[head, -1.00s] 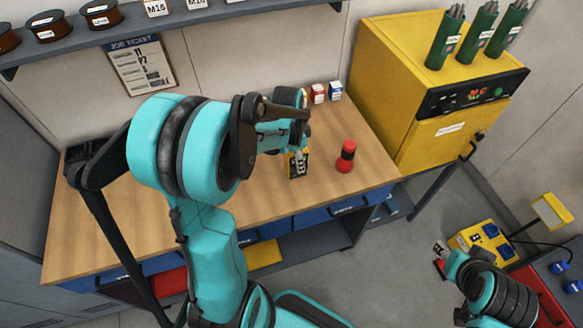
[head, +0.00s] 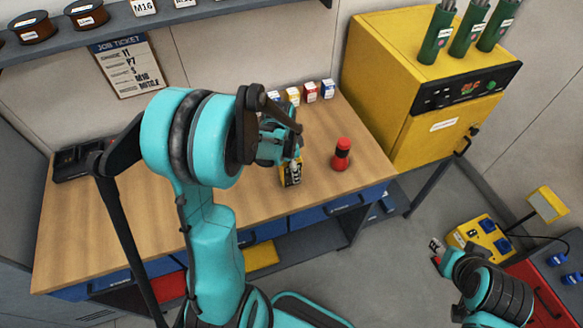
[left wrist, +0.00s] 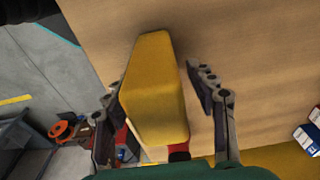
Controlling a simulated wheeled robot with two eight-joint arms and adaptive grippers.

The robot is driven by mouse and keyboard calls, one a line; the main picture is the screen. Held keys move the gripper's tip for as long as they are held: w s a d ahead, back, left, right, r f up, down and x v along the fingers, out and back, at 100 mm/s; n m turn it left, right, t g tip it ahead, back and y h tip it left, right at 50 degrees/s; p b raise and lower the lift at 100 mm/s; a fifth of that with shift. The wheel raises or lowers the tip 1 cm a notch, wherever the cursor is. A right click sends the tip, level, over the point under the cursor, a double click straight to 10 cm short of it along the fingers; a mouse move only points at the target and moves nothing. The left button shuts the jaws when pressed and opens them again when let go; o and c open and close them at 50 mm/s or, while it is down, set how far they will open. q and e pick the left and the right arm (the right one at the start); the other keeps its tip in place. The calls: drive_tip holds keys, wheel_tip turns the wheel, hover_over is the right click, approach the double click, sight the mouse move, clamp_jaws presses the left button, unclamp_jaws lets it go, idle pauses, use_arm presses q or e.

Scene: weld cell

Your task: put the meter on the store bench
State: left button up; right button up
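The meter (head: 291,172) is a yellow block with a dark front, standing on the wooden bench (head: 150,225). In the left wrist view, its plain yellow body (left wrist: 155,90) lies between my fingers. My left gripper (head: 289,158) is at the meter from above and behind, partly hiding it. In the left wrist view the fingers (left wrist: 160,110) are apart, with a clear gap on the right; contact on the left cannot be told. My right gripper (head: 437,251) hangs at the lower right, away from the bench, too small to read. No label marks which bench is the store bench.
A red bottle-like object with a black band (head: 342,154) stands close right of the meter. Small boxes (head: 310,92) line the back. A yellow cabinet (head: 430,90) stands right. A bench with a red drawer (head: 545,295) carries a yellow socket unit (head: 482,238). The wooden bench's middle is clear.

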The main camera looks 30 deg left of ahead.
use_arm(q)
drive_tip(key=shift+r, duration=0.2)
drive_tip(key=r+p, duration=0.1)
drive_tip(key=r, duration=0.2)
drive_tip(key=r+p, duration=0.1)
drive_tip(key=r, duration=0.3)
drive_tip(key=s+r+p, duration=0.1)
drive_tip(key=r, duration=0.2)
drive_tip(key=shift+a+r, duration=0.35)
drive_tip(key=shift+a, duration=0.05)
drive_tip(key=shift+s+r, duration=0.1)
drive_tip(key=shift+r, duration=0.6)
drive_tip(key=s+d+r+n+t, duration=0.2)
drive_tip(key=s+d+n+t, duration=0.1)
drive_tip(key=s+d+n, duration=0.1)
drive_tip(key=s+d+r+n+t+y, duration=0.1)
drive_tip(key=s+d+r+n+t, duration=0.2)
drive_tip(key=s+d, duration=0.3)
drive_tip(key=shift+s+d+r+n, duration=0.3)
drive_tip(key=shift+d+n, duration=0.05)
drive_tip(key=shift+n, duration=0.15)
drive_tip(key=shift+f, duration=0.1)
wheel_tip(320, 180, down, 11)
drive_tip(key=b, duration=1.1)
